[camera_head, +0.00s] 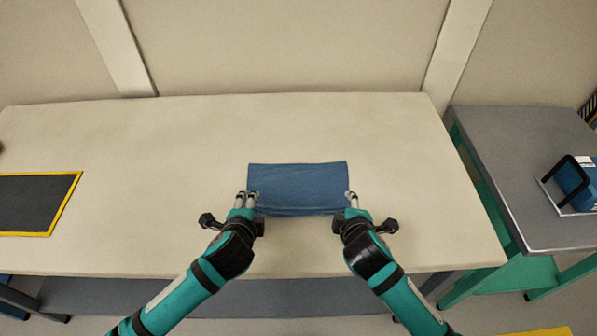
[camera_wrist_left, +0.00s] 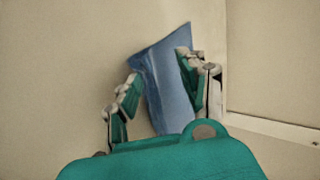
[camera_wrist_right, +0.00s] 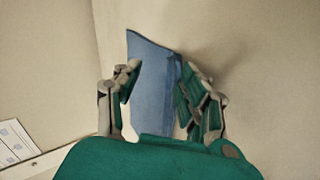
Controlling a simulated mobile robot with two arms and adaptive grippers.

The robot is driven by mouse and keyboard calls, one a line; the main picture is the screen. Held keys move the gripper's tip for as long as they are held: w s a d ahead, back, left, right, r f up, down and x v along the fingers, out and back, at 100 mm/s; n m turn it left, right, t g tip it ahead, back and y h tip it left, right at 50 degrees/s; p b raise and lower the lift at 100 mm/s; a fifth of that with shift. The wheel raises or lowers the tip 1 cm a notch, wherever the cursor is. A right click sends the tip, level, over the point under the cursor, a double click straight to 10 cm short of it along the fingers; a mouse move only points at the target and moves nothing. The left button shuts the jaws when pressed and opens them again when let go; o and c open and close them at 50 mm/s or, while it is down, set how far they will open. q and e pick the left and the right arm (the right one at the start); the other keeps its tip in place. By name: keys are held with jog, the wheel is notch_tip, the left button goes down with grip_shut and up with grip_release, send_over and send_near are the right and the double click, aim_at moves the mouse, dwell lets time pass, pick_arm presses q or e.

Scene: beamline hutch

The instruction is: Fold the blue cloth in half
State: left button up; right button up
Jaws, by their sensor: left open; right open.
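The blue cloth (camera_head: 300,184) lies on the cream table as a wide rectangle. A crease or doubled edge runs along its near side. My left gripper (camera_head: 247,196) is open at the cloth's near left corner. In the left wrist view, the cloth (camera_wrist_left: 168,85) shows between and beyond the spread fingers (camera_wrist_left: 158,80). My right gripper (camera_head: 352,198) is open at the near right corner. In the right wrist view, the cloth (camera_wrist_right: 152,85) shows between its spread fingers (camera_wrist_right: 158,80). I cannot tell whether the fingers touch the cloth.
The cream table (camera_head: 160,150) is clear around the cloth. A dark mat with a yellow border (camera_head: 72,190) lies at the far left. A grey side table (camera_head: 510,150) at the right holds a blue object with a black handle (camera_head: 572,182). A wall stands behind.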

pick_arm(q)
jog(key=s+r, duration=0.6)
jog(key=r, duration=0.2)
jog(key=shift+r, duration=0.3)
pick_arm(e)
jog(key=s+r, duration=0.6)
jog(key=r, duration=0.2)
jog(key=shift+r, duration=0.3)
pick_arm(q)
jog(key=shift+w, duration=0.1)
pick_arm(e)
jog(key=shift+w, duration=0.1)
